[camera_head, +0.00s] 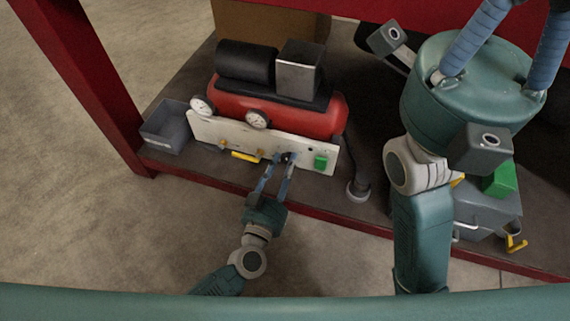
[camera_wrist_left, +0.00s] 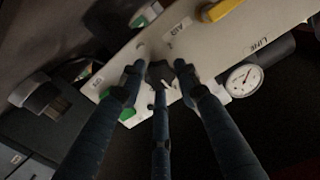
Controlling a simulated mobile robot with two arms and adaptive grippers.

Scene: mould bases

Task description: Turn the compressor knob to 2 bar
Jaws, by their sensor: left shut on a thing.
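The red compressor (camera_head: 285,107) stands on the shelf, with a pale control panel (camera_head: 222,135) along its front. A small dark knob (camera_head: 288,156) sits on the panel's right half. My left gripper (camera_head: 283,163) reaches it from the front and is shut on it. In the left wrist view the three blue fingers close around the dark knob (camera_wrist_left: 160,73). The fingers partly hide it, and its setting cannot be read. Two white gauges, one at the left end (camera_head: 202,106) and one further right (camera_head: 258,119), are too small to read. My right gripper (camera_head: 512,45) is raised at right, its fingertips out of frame.
A yellow lever (camera_head: 245,156) and a green switch (camera_head: 321,162) flank the knob on the panel. A grey bin (camera_head: 167,127) stands left of the compressor. A grey box (camera_head: 484,213) with a green top is at right. A red post (camera_head: 93,85) bounds the shelf.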

